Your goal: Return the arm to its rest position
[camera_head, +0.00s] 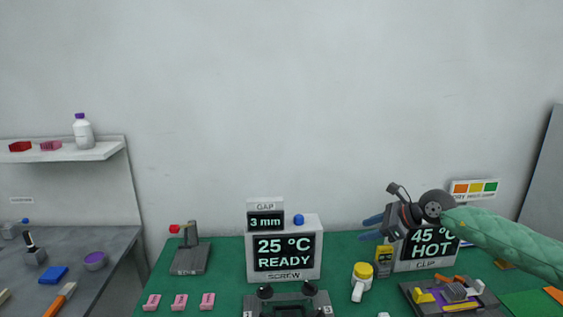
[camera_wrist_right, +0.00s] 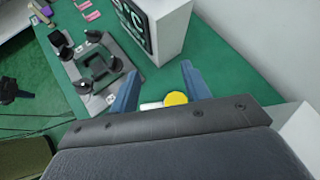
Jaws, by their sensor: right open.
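My right gripper (camera_head: 374,229) is open and empty. It hangs above the green table in front of the CLIP display (camera_head: 408,266), which reads 45 °C HOT. Its blue fingers (camera_wrist_right: 157,90) also show in the right wrist view, with the yellow-capped white bottle (camera_wrist_right: 176,99) seen between and below them. My right arm, in a green sleeve, comes in from the right edge in the head view. My left gripper is not in view.
The SCREW display (camera_head: 284,261) reads 25 °C READY, with a dark fixture (camera_head: 290,303) before it. A fixture with a yellow clip (camera_head: 424,296) is at right. A lever fixture (camera_head: 190,258) and pink pieces (camera_head: 179,301) are left.

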